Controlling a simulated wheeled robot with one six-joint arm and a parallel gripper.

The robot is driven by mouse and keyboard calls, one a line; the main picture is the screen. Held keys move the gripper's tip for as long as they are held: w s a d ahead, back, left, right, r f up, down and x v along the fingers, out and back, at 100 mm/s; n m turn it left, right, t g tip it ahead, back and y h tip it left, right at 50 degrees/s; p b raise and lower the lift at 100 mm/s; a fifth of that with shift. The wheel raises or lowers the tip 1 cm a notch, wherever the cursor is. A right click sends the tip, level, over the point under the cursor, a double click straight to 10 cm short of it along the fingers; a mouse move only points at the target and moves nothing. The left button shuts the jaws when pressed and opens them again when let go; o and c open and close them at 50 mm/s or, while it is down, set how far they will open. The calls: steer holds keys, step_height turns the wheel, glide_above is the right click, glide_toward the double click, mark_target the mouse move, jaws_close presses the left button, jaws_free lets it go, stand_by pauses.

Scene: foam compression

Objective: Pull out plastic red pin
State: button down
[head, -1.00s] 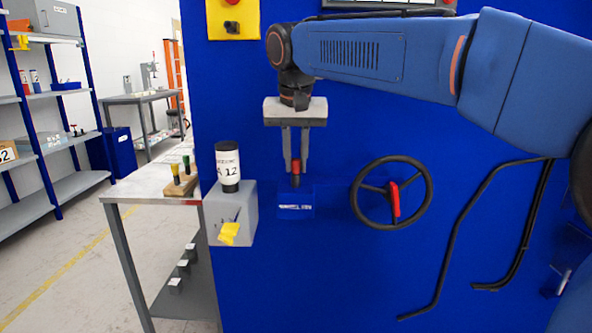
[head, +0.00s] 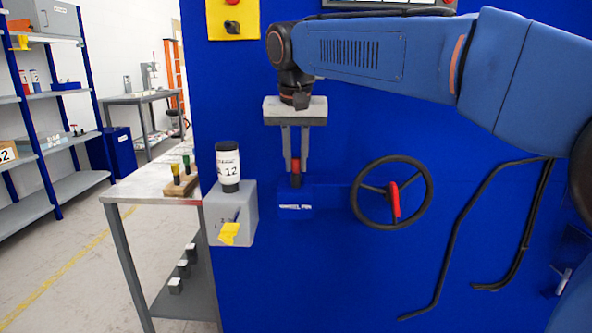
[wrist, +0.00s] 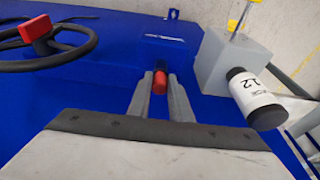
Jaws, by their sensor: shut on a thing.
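The red pin (head: 296,165) is held between the two fingers of my gripper (head: 296,166) in the head view. Its dark lower part (head: 296,180) shows below the fingertips, just at the labelled blue block (head: 297,205) on the blue machine. I cannot tell whether the pin's lower end is inside the block. In the wrist view the red pin (wrist: 160,82) sits between the fingertips of my gripper (wrist: 161,90), with the fingers shut on it.
A handwheel (head: 391,191) with a red handle is to the right of the pin. A grey box (head: 230,212) with a labelled black-and-white bottle (head: 228,166) on top is close on the left. The blue panel (head: 330,270) is clear below.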

mark_target(296, 158)
steer(key=shift+w+v, duration=0.2)
steer(key=shift+v, duration=0.65)
steer(key=shift+w+v, duration=0.2)
steer(key=shift+v, duration=0.65)
stand_by(0.7)
steer(key=shift+w+v, duration=0.2)
steer(key=shift+v, duration=0.6)
steer(key=shift+w+v, duration=0.2)
steer(key=shift+v, duration=0.6)
steer(key=shift+w+v, duration=0.2)
steer(key=shift+v, duration=0.65)
